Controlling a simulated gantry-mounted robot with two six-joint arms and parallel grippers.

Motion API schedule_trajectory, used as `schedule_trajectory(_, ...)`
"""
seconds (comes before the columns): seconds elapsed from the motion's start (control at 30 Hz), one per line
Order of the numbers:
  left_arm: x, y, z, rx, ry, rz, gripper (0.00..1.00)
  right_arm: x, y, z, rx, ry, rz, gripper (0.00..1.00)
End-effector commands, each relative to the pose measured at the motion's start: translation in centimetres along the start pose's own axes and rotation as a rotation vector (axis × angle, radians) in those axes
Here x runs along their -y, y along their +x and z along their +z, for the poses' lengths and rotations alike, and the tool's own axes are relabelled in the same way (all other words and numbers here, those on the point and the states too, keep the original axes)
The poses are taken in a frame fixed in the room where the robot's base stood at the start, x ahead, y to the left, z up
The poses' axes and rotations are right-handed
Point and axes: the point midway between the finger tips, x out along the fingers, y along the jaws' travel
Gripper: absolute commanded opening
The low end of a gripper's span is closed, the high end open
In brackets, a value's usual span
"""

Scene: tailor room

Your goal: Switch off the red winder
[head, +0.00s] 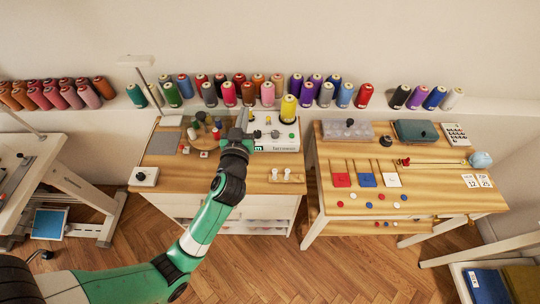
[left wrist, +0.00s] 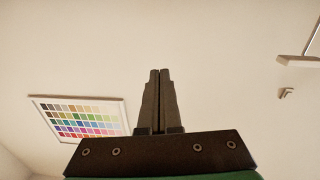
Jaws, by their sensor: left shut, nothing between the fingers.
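I cannot make out for certain which thing is the red winder. A small red-topped part (head: 215,133) stands among spools on the left table. My left gripper (head: 241,117) is shut and empty, above the back of the left table beside the white machine (head: 275,138) with a yellow cone. In the left wrist view its closed fingers (left wrist: 153,100) point at bare wall. My right gripper is not in view.
A white box with a dark knob (head: 145,176) sits at the left table's front-left corner. White pegs (head: 287,175) stand at its front right. Thread cones (head: 268,94) line the wall shelf. A colour chart (left wrist: 80,117) hangs on the wall. The left table's front middle is clear.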

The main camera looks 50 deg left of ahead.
Motion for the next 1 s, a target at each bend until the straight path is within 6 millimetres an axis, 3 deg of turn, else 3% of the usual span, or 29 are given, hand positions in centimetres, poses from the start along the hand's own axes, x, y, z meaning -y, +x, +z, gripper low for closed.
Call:
schedule_trajectory(0.03,1.7,-0.1,5.7,0.031,0.027,-0.023,0.0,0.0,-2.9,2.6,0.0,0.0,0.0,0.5)
schedule_trajectory(0.1,3.2,-0.4,9.5,0.063,0.048,-0.043,0.0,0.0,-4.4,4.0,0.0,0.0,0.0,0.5)
schedule_trajectory(0.2,4.9,-0.8,13.2,0.092,0.065,-0.066,0.0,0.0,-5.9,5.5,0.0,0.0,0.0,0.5)
schedule_trajectory(0.3,5.9,-0.9,14.9,0.103,0.072,-0.081,0.0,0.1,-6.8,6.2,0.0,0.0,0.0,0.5)
schedule_trajectory(0.77,6.2,-0.8,14.9,0.103,0.07,-0.087,0.0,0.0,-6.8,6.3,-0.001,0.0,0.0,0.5)
schedule_trajectory(1.0,6.5,1.8,15.3,0.102,0.07,-0.089,0.0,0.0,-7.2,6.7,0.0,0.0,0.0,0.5)
